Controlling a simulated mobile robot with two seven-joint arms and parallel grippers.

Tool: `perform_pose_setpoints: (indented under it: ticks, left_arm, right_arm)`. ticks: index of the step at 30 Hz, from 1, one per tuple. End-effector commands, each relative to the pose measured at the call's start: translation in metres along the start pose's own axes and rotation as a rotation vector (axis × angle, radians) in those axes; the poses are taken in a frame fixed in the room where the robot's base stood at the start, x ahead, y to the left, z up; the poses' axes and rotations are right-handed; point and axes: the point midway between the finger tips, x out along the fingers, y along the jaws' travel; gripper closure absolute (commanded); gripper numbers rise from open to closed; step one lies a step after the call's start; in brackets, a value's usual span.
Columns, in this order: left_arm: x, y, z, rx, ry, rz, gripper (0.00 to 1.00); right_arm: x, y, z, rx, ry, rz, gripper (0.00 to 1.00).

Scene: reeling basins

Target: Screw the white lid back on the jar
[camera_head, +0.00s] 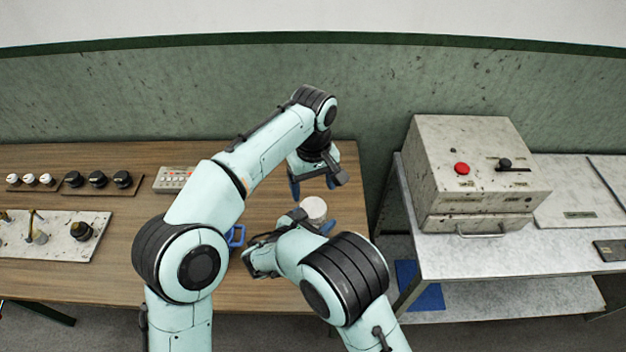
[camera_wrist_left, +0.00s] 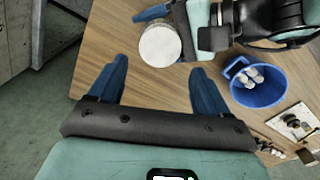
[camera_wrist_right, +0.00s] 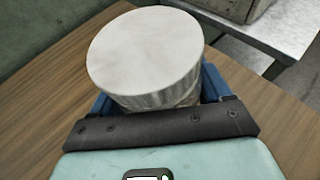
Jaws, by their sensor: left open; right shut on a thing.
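The white lid (camera_wrist_right: 145,52) is a round disc with a ribbed side. In the right wrist view it sits on top of the jar (camera_wrist_right: 187,99), of which only a little shows below it; I cannot tell whether it is threaded tight. My right gripper (camera_wrist_right: 158,92) is shut around the jar, below the lid. In the head view the lid (camera_head: 313,207) shows between the two arms. My left gripper (camera_head: 315,186) is open and empty above the lid, pointing down. In the left wrist view the lid (camera_wrist_left: 160,45) lies just beyond the open fingertips (camera_wrist_left: 158,66).
A blue basin (camera_wrist_left: 243,95) holding several white pieces stands on the wooden table (camera_head: 95,268), partly hidden by my arms in the head view. Black and white knobs (camera_head: 98,179), a button box (camera_head: 173,179) and a fixture plate (camera_head: 60,248) lie left. A metal cabinet (camera_head: 470,165) stands right.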

Motion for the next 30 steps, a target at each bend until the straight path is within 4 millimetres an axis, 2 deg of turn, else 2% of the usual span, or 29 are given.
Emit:
perform_pose_setpoints:
  ticks: [6,12,17,25,29,30]
  left_arm:
    - [0.035,-0.001,0.000,0.000,-0.002,-0.003,0.22]
    - [0.060,-0.001,0.000,-0.001,-0.001,-0.001,0.22]
    - [0.068,0.000,0.000,-0.001,-0.001,0.000,0.22]
    - [0.069,0.000,0.000,-0.001,0.000,0.000,0.22]
    - [0.068,0.000,0.000,-0.001,0.000,0.000,0.65]
    - [0.068,0.000,0.000,-0.001,0.000,0.000,0.70]
  right_arm:
    - [0.000,0.000,0.000,0.000,0.000,0.000,1.00]
    - [0.000,0.000,0.000,0.000,0.000,0.000,1.00]
    - [0.000,0.000,0.000,0.000,0.000,0.000,1.00]
    - [0.000,0.000,0.000,0.000,0.000,0.000,1.00]
    - [0.000,0.000,0.000,0.000,0.000,0.000,1.00]
    - [0.000,0.000,0.000,0.000,0.000,0.000,1.00]
